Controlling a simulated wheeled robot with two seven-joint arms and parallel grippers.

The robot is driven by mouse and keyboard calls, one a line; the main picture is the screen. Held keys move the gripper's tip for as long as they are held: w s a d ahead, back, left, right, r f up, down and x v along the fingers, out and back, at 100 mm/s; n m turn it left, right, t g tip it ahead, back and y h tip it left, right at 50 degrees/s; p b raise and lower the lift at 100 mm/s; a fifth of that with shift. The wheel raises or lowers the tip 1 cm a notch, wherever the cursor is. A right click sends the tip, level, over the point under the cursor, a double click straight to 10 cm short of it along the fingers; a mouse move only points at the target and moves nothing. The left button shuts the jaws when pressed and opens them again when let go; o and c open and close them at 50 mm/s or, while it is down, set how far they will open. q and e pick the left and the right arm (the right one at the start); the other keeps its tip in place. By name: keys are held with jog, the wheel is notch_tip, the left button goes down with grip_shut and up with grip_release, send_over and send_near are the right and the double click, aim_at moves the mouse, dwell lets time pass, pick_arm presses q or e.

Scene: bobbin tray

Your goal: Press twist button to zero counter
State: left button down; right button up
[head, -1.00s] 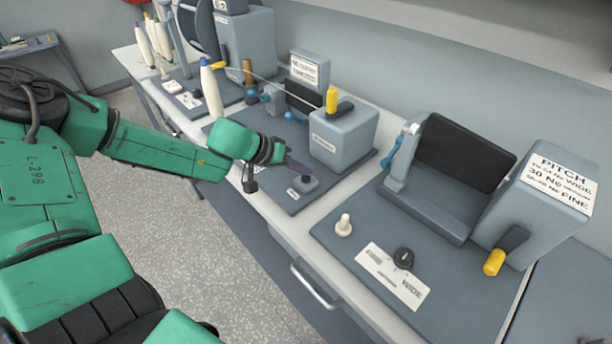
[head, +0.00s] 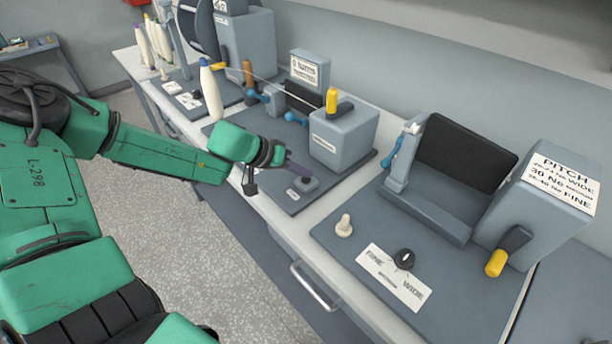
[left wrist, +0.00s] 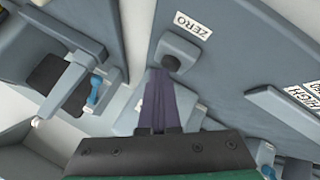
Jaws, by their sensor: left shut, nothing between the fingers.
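The zero button (head: 306,183) is a dark round knob on a small grey block at the front of the middle machine's base plate (head: 292,200). In the left wrist view the button (left wrist: 170,63) sits beside a white ZERO label (left wrist: 192,25). My left gripper (head: 299,170) is shut and empty, its purplish fingers pointing at the button. In the left wrist view the fingertips (left wrist: 161,75) overlap the button block's near edge; I cannot tell whether they touch the button. The counter display (head: 310,69) stands behind, its small lettering seeming to start with 0. My right gripper is out of view.
A grey box with a yellow-handled crank (head: 332,100) stands just behind the button. A white bobbin (head: 211,90) stands to the left. The pitch machine (head: 465,165) with its dial (head: 404,260) is to the right. The bench front edge lies below my left arm.

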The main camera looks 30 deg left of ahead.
aim_at(302, 182)
pick_arm(q)
jog(key=shift+r+p, duration=0.85)
jog(key=shift+r, duration=0.05)
notch_tip(302, 182, up, 5)
jog(key=p, duration=0.5)
dwell(0.4)
